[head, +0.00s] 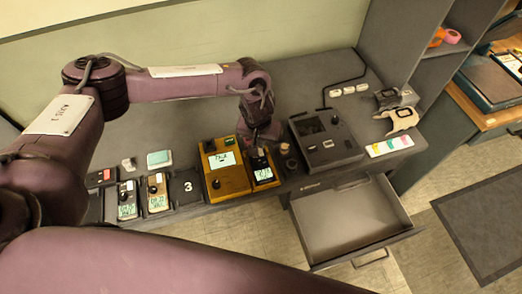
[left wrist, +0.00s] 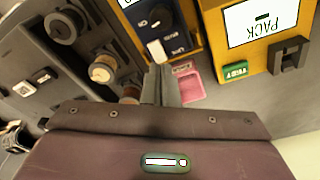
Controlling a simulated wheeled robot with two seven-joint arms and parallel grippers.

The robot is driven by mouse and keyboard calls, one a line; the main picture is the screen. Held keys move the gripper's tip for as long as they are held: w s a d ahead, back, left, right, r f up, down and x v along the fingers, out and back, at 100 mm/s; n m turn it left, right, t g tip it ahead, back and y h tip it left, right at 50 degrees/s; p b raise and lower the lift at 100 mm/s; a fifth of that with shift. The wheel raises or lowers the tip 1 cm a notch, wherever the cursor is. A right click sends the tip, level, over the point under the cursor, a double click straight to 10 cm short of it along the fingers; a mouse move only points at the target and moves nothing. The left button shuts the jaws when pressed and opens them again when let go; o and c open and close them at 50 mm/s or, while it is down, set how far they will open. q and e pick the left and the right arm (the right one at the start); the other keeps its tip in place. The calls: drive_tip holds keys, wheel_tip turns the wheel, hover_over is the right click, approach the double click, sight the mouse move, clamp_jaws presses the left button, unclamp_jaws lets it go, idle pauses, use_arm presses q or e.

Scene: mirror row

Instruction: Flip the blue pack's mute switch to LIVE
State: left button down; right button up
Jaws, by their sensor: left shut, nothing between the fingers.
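The blue pack (head: 262,169) is a small dark blue unit with a lit display, held in a yellow surround on the desk. In the left wrist view its dark blue face (left wrist: 167,27) shows a dark knob and small white lettering. My left gripper (head: 262,136) points down at the pack's far end, and the arm hides part of that end. In the left wrist view the gripper's fingers (left wrist: 160,84) are together and empty, beside the pack's labelled end. I cannot tell which way the mute switch is set. My right gripper is not in view.
A yellow tester (head: 224,171) stands left of the pack. A dark grey console (head: 325,140) and dark knobs stand to its right. Other packs (head: 158,192) lie left of the tester. An open drawer (head: 345,225) juts out below the desk. A pink patch (left wrist: 190,84) lies beside the fingers.

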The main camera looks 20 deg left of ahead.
sight(260, 150)
use_arm(q)
drive_tip(key=shift+s+f+b, duration=0.1)
drive_tip(key=shift+f+b, duration=0.35)
drive_tip(key=shift+f, duration=0.5)
idle(0.3)
wheel_tip(260, 150, up, 7)
drive_tip(key=p, duration=0.8)
drive_tip(key=shift+r, duration=0.1)
idle(0.6)
